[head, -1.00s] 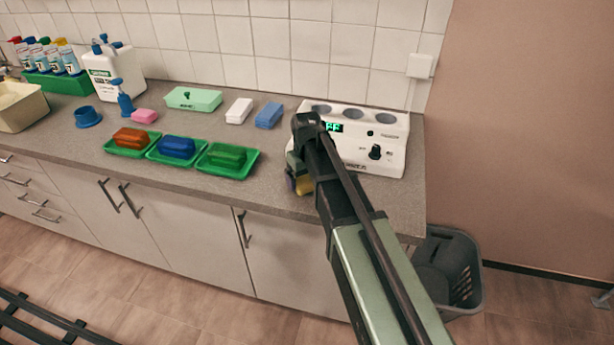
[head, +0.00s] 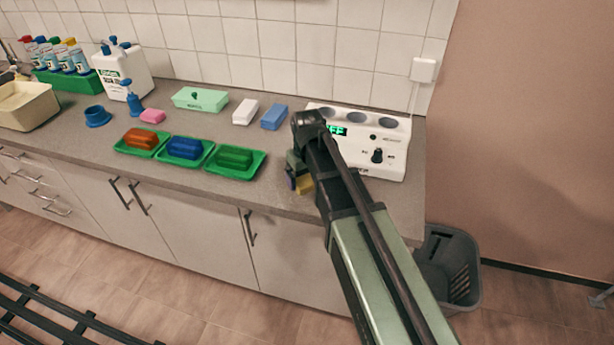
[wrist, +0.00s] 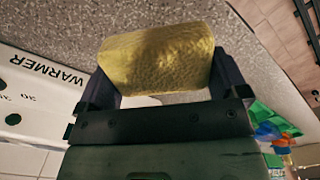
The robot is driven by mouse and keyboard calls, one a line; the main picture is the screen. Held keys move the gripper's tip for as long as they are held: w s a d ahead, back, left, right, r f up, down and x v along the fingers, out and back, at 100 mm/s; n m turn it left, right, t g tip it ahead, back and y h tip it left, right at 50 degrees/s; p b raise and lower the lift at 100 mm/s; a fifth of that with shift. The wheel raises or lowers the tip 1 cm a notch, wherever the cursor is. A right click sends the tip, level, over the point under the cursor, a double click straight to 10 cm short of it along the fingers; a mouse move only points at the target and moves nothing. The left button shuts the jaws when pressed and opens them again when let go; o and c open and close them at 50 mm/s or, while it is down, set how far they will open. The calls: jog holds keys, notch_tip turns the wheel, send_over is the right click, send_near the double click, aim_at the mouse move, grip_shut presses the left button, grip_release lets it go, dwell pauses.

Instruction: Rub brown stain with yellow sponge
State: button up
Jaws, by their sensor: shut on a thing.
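The yellow sponge (wrist: 157,58) is held between the two fingers of my gripper (wrist: 165,82) in the wrist view. In the head view my gripper (head: 297,178) is low over the counter's front edge, left of the warmer, and a small yellow part of the sponge (head: 305,185) shows. I cannot tell whether the sponge touches the counter (head: 275,190). I cannot make out the brown stain in any view; the sponge or my arm may hide it.
The white warmer (head: 385,145) stands just right of my gripper. Green trays with an orange, a blue and a green block, such as the green tray (head: 258,170), lie to the left. A blue block (head: 273,117) and a white block (head: 245,112) lie behind. A grey basket (head: 460,275) stands on the floor.

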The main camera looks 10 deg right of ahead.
jog(key=shift+r, duration=0.7)
jog(key=shift+p, duration=0.3)
notch_tip(320, 180, up, 3)
jog(key=p, duration=0.2)
jog(key=shift+p, duration=0.4)
